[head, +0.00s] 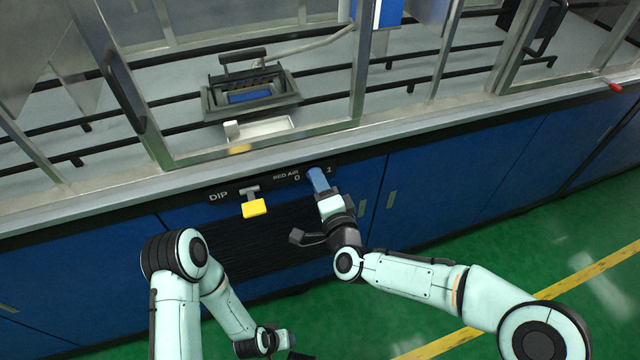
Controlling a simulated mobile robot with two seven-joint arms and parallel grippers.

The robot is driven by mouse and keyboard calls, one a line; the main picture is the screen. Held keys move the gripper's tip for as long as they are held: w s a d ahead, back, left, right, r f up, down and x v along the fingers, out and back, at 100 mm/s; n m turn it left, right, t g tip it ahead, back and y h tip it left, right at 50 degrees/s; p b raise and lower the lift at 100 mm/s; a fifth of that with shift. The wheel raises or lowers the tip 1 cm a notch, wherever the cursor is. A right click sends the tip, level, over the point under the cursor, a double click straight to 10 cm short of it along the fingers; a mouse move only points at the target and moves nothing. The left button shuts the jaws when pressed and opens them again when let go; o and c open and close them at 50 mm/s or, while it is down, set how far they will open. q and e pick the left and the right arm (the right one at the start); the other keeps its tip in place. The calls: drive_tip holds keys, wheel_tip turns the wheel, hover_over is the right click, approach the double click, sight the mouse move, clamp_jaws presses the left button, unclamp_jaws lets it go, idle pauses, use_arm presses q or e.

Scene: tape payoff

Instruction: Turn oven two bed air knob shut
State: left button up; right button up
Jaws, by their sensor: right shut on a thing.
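A yellow-ended DIP handle (254,208) sticks out left of the knob. Dark vent slats (250,240) lie below. A metal ledge (430,130) and framed enclosure stand above. Green floor (500,255) is open at right.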

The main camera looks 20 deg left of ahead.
idle(0.4)
drive_tip(key=o, duration=1.1)
drive_tip(key=shift+c, duration=0.2)
use_arm(q)
drive_tip(key=shift+s+d+r+g+p, duration=0.15)
drive_tip(key=shift+s+d+r+p, duration=0.2)
drive_tip(key=shift+s, duration=0.2)
drive_tip(key=shift+s+d+r+g+p, duration=0.2)
drive_tip(key=shift+s+r+p, duration=0.1)
drive_tip(key=shift+s, duration=0.2)
use_arm(e)
drive_tip(key=v, duration=1.3)
drive_tip(key=shift+s, duration=0.2)
drive_tip(key=shift+d, duration=0.1)
